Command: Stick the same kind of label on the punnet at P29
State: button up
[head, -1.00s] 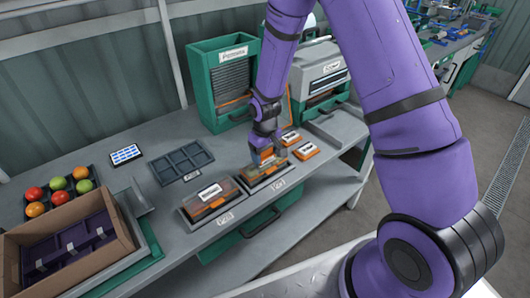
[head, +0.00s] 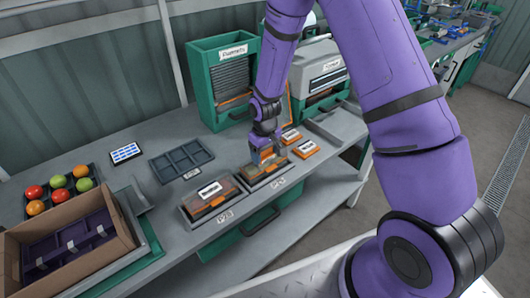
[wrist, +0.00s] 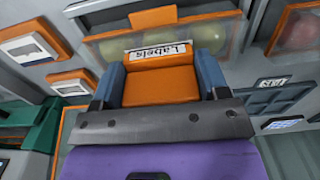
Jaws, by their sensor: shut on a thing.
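My gripper (wrist: 161,90) is shut on an orange block (wrist: 160,87) whose white strip reads "Labels". It holds the block over the right-hand punnet (head: 263,174), a clear-lidded punnet in a dark tray whose tag looks like P29. The punnet also shows behind the block in the wrist view (wrist: 100,47). An orange patch (wrist: 153,17) shows there; I cannot tell whether it lies on the lid. Any gap between block and lid is unclear. The left-hand punnet (head: 222,200) carries a white label (head: 209,190) on its lid.
Two orange blocks with white faces (head: 306,149) (head: 290,136) lie right of my gripper. Behind stand a green punnet rack (head: 221,113) and a grey-green machine (head: 320,68). An empty grey compartment tray (head: 182,159) lies left. A cardboard box (head: 112,217) and tomatoes (head: 58,182) are further left.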

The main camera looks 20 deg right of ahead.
dwell(0.3)
jog(key=shift+r, duration=2.95)
